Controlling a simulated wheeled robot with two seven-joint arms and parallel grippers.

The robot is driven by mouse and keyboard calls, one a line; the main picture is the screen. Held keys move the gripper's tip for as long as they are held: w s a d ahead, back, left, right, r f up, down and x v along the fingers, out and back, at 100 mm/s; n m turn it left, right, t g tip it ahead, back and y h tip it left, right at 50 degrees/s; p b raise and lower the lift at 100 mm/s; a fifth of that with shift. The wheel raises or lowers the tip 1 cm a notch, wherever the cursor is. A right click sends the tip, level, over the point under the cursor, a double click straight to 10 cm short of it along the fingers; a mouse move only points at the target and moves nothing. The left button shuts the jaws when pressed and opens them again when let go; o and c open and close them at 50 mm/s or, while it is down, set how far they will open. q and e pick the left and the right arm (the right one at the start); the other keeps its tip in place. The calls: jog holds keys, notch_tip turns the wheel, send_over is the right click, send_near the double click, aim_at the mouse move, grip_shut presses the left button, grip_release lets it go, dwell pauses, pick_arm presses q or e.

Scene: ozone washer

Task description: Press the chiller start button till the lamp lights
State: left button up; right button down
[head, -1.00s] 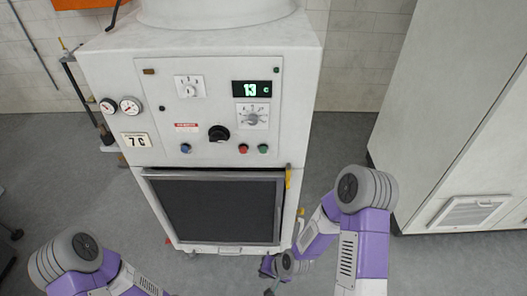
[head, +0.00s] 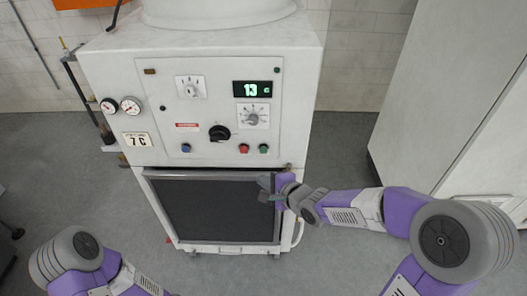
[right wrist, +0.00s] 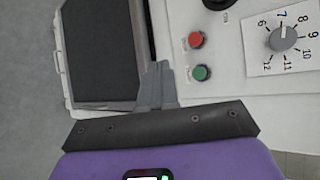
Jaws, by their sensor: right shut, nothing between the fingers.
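The white chiller's control panel (head: 222,110) faces me. It carries a green button (head: 264,148), a red button (head: 244,148) and a blue button (head: 186,148). Small round fittings, perhaps lamps, sit near its top corners: a dark green one (head: 277,70) and a brownish one (head: 149,71); neither clearly glows. My right gripper (head: 266,189) is shut and empty, below the green button in front of the dark grille's upper right corner. In the right wrist view its fingertips (right wrist: 155,72) point up the picture, left of the green button (right wrist: 202,73) and red button (right wrist: 196,40), apart from both. My left gripper is out of view.
The lit display (head: 252,89) reads 13 C. A black knob (head: 219,133) and a numbered dial (head: 252,117) sit above the buttons. The dark grille (head: 215,210) lies below the panel. A large white cabinet (head: 440,110) stands at right; grey floor lies between.

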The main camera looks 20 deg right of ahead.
aim_at(264, 150)
jog(key=shift+w, duration=0.1)
jog(key=w+d+p, duration=0.2)
jog(key=w+p, duration=0.2)
jog(key=w, duration=0.4)
jog(key=shift+w+d, duration=0.15)
jog(key=shift+d, duration=0.1)
dwell(1.9)
jog(key=shift+w+d+p, duration=0.15)
jog(key=shift+w+p, duration=0.25)
jog(key=shift+p, duration=0.15)
